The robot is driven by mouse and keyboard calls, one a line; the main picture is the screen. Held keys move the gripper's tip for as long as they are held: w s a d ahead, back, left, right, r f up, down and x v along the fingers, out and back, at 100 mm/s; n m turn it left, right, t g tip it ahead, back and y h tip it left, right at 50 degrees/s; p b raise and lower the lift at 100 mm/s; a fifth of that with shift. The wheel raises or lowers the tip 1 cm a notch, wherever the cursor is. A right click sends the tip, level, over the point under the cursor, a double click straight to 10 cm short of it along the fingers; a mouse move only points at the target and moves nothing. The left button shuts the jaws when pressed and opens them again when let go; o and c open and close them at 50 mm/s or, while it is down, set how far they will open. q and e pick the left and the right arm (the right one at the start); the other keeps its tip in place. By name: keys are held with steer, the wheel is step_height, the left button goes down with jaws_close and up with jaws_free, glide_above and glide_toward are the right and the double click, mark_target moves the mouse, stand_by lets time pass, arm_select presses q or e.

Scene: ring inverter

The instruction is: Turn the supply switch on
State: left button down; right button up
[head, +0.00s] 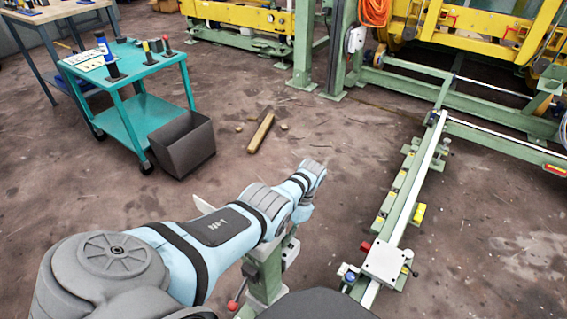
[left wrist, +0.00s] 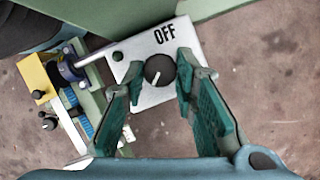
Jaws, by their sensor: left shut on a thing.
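The supply switch is a pale plate (left wrist: 148,96) marked OFF, with a round black knob (left wrist: 159,68) in the left wrist view. A white mark on the knob points down and slightly left, away from the OFF label. My left gripper (left wrist: 160,78) has its green-padded fingers on both sides of the knob and is shut on it. In the head view my left arm reaches to the middle, and its fingers and the knob are hidden there. My right gripper is not in view.
A yellow block and blue parts (left wrist: 85,115) sit left of the switch in the wrist view. In the head view, a teal cart (head: 125,62) and a dark bin (head: 182,143) stand at left, a long rail (head: 425,165) at right.

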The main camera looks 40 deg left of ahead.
arm_select(q)
steer(key=n+h+b, duration=0.1)
steer(key=n, duration=0.1)
steer(key=shift+a+f+n, duration=0.1)
steer(key=shift+a+n, duration=0.05)
steer(key=shift+n, duration=0.25)
steer(key=n+h, duration=0.1)
steer(key=n, duration=0.1)
steer(key=shift+a+n+b, duration=0.1)
steer(key=shift+n+b, duration=0.2)
steer(key=shift+n, duration=0.1)
steer(key=n+h, duration=0.1)
steer(key=n, duration=0.1)
steer(key=shift+s+a+n, duration=0.1)
steer(key=shift+n, duration=0.3)
steer(key=shift+n+h, duration=0.4)
steer(key=shift+n, duration=0.3)
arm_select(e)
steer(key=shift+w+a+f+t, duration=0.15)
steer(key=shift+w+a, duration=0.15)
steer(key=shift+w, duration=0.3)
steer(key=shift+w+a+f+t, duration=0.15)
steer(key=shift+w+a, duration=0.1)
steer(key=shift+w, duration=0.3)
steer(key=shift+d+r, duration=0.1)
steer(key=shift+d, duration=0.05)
